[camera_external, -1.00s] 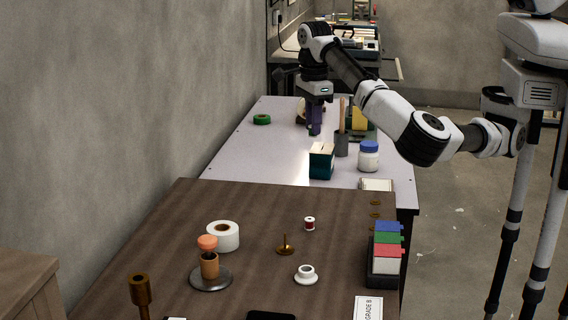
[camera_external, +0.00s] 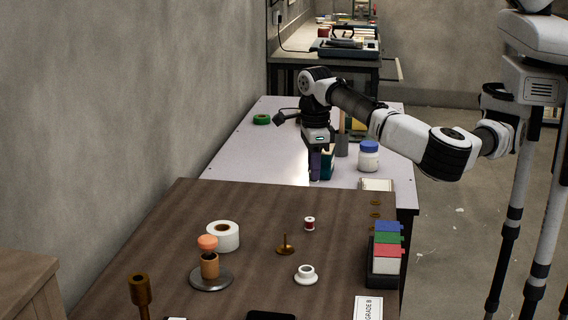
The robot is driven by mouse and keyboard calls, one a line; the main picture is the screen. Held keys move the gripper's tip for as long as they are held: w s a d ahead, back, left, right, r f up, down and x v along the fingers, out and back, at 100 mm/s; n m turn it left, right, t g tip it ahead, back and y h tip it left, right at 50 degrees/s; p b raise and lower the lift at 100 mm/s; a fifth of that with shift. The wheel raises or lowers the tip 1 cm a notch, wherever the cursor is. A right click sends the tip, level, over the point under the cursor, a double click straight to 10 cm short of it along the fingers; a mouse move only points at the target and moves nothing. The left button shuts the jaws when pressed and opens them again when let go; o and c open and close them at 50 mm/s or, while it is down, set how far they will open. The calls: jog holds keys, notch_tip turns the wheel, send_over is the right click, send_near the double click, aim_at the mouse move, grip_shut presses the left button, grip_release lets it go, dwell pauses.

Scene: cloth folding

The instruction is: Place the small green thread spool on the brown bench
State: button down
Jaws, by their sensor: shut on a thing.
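My gripper (camera_external: 315,175) points down over the near part of the pale table (camera_external: 250,160), close to the far edge of the brown bench (camera_external: 180,225). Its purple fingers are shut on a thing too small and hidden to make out. I cannot make out the small green thread spool anywhere for certain. A green ring-shaped roll (camera_external: 262,119) lies at the far left of the pale table. A small red thread spool (camera_external: 309,223) stands on the brown bench.
On the bench are a white roll (camera_external: 222,236), a brass spindle (camera_external: 285,246), a white flanged piece (camera_external: 306,275) and a rack of coloured cards (camera_external: 384,265).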

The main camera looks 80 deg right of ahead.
aim_at(313, 214)
notch_tip(313, 214, down, 9)
jog(key=shift+r, duration=0.1)
dwell(0.3)
jog(key=shift+f, duration=0.2)
jog(key=c, duration=1.3)
grip_release()
jog(key=shift+r, duration=0.1)
notch_tip(313, 214, up, 12)
jog(key=shift+r+b, duration=0.1)
jog(key=shift+b, duration=0.25)
